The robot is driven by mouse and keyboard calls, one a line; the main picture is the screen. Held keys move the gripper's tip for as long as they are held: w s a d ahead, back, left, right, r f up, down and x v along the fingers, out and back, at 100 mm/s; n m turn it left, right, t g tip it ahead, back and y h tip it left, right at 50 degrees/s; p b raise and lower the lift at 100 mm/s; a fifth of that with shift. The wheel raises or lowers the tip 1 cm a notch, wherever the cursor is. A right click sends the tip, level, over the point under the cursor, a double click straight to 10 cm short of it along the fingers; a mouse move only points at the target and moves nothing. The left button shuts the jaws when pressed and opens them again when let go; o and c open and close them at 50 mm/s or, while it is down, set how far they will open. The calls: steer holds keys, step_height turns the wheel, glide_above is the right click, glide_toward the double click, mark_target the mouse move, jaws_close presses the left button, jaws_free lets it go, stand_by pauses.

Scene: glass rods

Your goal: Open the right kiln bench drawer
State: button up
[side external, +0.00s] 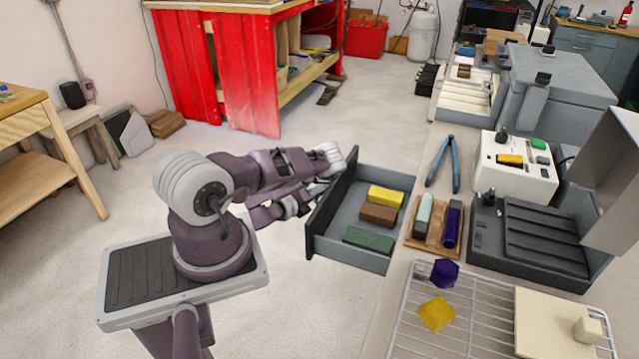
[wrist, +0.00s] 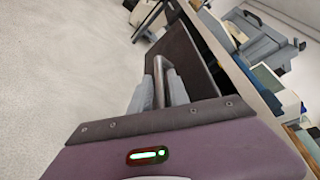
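The kiln bench drawer stands pulled out from the bench in the side external view, with its dark front panel (side external: 333,196) facing my arm. Inside lie a yellow block (side external: 385,196), a brown block (side external: 379,215) and a green block (side external: 368,240). In the wrist view, the dark drawer front (wrist: 196,58) carries a metal bar handle (wrist: 160,68). My gripper (wrist: 161,92) has one grey finger on each side of this bar and looks closed on it. In the side external view, my own wrist hides the handle and the fingertips.
On the bench are blue-handled tongs (side external: 445,165), a wooden tray (side external: 431,244) with rods, a white control box (side external: 515,168), an open dark kiln (side external: 530,235) and a wire rack (side external: 456,325).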

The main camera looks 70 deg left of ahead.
step_height(320, 180, up, 7)
steer(key=s, duration=0.1)
steer(key=shift+s+d+r, duration=0.2)
steer(key=shift+d, duration=0.15)
stand_by(0.3)
